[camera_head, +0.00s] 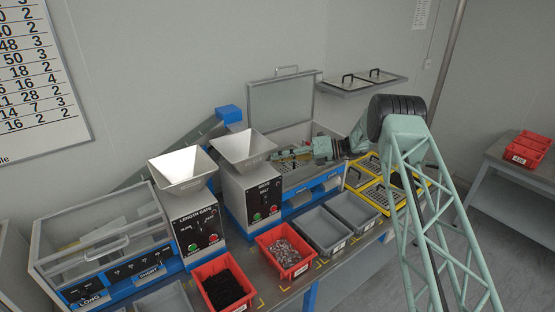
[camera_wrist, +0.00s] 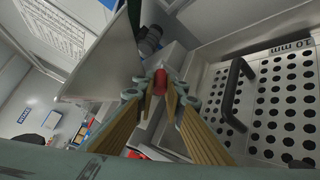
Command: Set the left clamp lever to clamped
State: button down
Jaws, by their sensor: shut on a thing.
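The left clamp lever shows in the wrist view as a red knob (camera_wrist: 160,79) between my fingertips. My gripper (camera_wrist: 160,90) is shut on it; the yellow finger pads lie on either side of the knob. In the head view my gripper (camera_head: 281,155) reaches from the right into the open screening box (camera_head: 312,128), at its left side. The lever itself is too small to make out there, and its angle cannot be told. A perforated plate marked 10 mm (camera_wrist: 281,103), with a black handle, lies right of my gripper in the wrist view.
The box's framed lid (camera_head: 284,105) stands raised behind my gripper. A metal hopper (camera_head: 243,147) stands close on the left. Red bins (camera_head: 284,250) and grey bins (camera_head: 320,230) line the front. Spare plates lie on a shelf (camera_head: 362,84) and in yellow frames (camera_head: 383,195).

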jog(key=c, duration=3)
grip_release()
jog(key=shift+o, duration=0.2)
jog(key=shift+d, duration=0.15)
jog(key=shift+v, duration=5.85)
jog(key=shift+o, duration=0.9)
jog(key=shift+r, duration=0.1)
